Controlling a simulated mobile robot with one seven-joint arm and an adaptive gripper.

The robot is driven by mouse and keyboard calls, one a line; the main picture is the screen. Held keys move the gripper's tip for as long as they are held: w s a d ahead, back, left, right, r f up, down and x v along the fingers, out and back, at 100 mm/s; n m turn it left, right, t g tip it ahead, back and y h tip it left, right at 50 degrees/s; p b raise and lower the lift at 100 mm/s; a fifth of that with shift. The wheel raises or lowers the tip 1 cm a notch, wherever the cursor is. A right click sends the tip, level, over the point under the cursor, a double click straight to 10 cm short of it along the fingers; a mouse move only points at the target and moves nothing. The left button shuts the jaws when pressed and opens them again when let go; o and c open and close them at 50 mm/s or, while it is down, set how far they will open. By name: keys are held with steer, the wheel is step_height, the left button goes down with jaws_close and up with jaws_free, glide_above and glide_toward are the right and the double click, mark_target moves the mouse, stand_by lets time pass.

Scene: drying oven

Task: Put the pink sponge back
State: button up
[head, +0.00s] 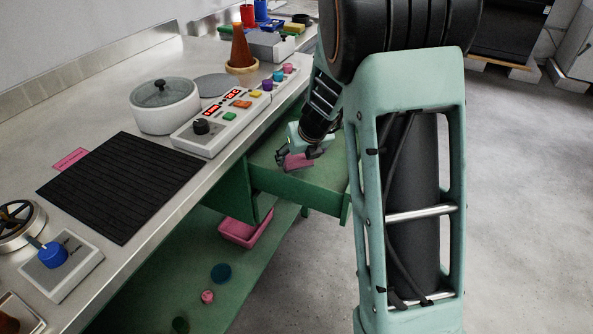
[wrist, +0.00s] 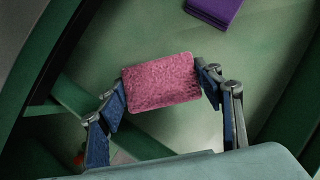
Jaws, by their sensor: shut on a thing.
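My gripper (head: 301,157) is shut on the pink sponge (head: 297,162), with one finger at each end of it. The sponge also shows in the wrist view (wrist: 161,83), a rough pink block held between the blue-grey fingers. In the head view my gripper is at the open green drawer (head: 285,183) under the bench. In the wrist view the sponge is over the drawer's green floor (wrist: 260,55), near one wall. I cannot tell whether it touches the floor.
A purple block (wrist: 214,10) lies in the drawer. A pink bin (head: 240,232) and round items stand on the green shelf below. The bench holds a control panel (head: 222,125), a white pot (head: 165,108) and a black mat (head: 120,185).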

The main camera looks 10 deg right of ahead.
mark_target(297, 174)
steer(key=shift+w+d+f, duration=0.1)
steer(key=shift+w+f, duration=0.25)
steer(key=shift+f, duration=0.1)
steer(key=shift+w+f+b, duration=0.15)
steer(key=shift+f+b, duration=0.5)
steer(key=shift+f, duration=0.3)
steer(key=shift+w+f+b, duration=0.15)
steer(key=shift+f+b, duration=0.45)
steer(key=shift+f, duration=0.3)
steer(key=shift+f, duration=0.15)
steer(key=o, duration=1.6)
steer(key=shift+c, duration=0.2)
